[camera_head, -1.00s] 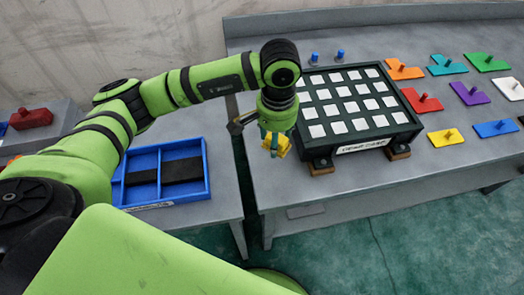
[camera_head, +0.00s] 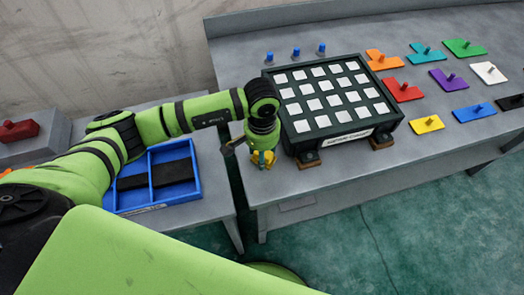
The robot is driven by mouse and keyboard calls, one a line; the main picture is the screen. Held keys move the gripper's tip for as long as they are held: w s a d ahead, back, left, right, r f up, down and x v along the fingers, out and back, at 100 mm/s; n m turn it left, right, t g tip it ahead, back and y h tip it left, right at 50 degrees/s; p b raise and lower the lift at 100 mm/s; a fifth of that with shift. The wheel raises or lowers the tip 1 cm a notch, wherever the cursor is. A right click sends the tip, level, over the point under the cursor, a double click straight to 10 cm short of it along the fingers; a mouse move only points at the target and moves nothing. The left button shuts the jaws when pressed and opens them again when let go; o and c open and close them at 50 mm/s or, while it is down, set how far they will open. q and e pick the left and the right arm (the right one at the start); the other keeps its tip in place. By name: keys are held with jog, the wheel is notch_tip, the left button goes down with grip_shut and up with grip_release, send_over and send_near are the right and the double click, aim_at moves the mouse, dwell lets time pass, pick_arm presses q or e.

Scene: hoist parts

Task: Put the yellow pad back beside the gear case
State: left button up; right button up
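My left gripper (camera_head: 262,157) points down at the bench's left end and is shut on a yellow pad (camera_head: 268,158), which the fingers partly hide. The pad is low, just left of the gear case; I cannot tell whether it touches the bench. The gear case (camera_head: 295,139) is a dark box with a grid of white squares on top, a front label and brown feet. A gap shows between the gripper and the case's front left foot (camera_head: 307,160). My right gripper is not in view.
Several coloured knobbed plates lie right of the case, including a yellow one (camera_head: 427,125) and a red one (camera_head: 403,91). Three blue pegs (camera_head: 296,52) stand behind it. A blue divided tray (camera_head: 151,178) sits on the left table, across a gap from the bench (camera_head: 300,190).

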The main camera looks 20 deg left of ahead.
pick_arm(q)
jog(key=o, duration=1.1)
jog(key=shift+r, duration=0.15)
notch_tip(320, 180, up, 12)
jog(key=b, duration=0.2)
